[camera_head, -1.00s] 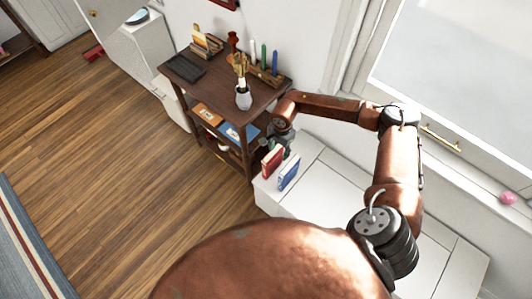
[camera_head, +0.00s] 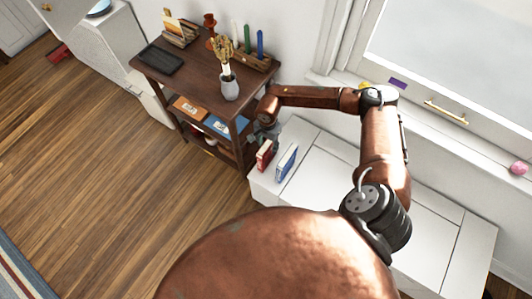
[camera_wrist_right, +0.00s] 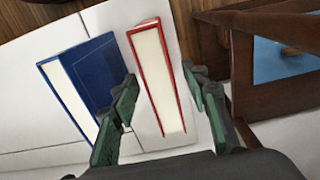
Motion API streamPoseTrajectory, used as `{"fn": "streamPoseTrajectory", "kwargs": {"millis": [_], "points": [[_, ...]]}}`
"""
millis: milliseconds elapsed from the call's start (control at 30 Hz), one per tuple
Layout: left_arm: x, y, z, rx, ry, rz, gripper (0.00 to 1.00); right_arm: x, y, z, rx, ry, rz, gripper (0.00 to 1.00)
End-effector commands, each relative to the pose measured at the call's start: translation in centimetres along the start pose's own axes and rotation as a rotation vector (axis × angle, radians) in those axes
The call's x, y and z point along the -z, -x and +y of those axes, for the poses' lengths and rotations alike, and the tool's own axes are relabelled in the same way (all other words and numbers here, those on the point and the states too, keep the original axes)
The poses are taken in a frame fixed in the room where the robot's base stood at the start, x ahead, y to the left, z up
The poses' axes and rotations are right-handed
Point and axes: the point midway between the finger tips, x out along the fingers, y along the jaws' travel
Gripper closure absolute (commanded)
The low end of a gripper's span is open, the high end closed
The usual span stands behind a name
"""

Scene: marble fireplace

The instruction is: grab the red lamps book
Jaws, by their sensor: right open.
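The red book (camera_head: 264,155) stands upright at the end of the white bench, beside the dark wooden shelf. The blue book (camera_head: 287,162) stands just right of it. In the right wrist view the red book (camera_wrist_right: 157,77) shows its pale page edges and red cover edges, with the blue book (camera_wrist_right: 82,83) to its left. My right gripper (camera_head: 264,137) is at the red book. In the wrist view its open fingers (camera_wrist_right: 165,108) are on either side of the red book, the left finger between the two books. My left gripper is not in view.
The dark wooden shelf (camera_head: 180,78) stands close by, with a vase (camera_head: 229,86), candles and a black tray on top. The white bench (camera_head: 325,172) is clear to the right.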

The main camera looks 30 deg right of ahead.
Motion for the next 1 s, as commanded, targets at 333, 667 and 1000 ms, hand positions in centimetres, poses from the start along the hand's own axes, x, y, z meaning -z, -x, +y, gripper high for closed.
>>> {"fn": "streamPoseTrajectory", "kwargs": {"millis": [333,667,1000], "points": [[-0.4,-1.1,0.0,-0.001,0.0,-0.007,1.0,0.0,-4.7,-0.1,-0.003,0.003,-0.002,0.58],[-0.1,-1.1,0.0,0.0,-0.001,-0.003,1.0,0.0,-4.7,-0.2,-0.001,0.005,-0.001,0.65],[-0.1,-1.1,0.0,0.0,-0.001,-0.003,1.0,0.0,-4.7,-0.3,-0.001,0.005,-0.001,0.88]]}}
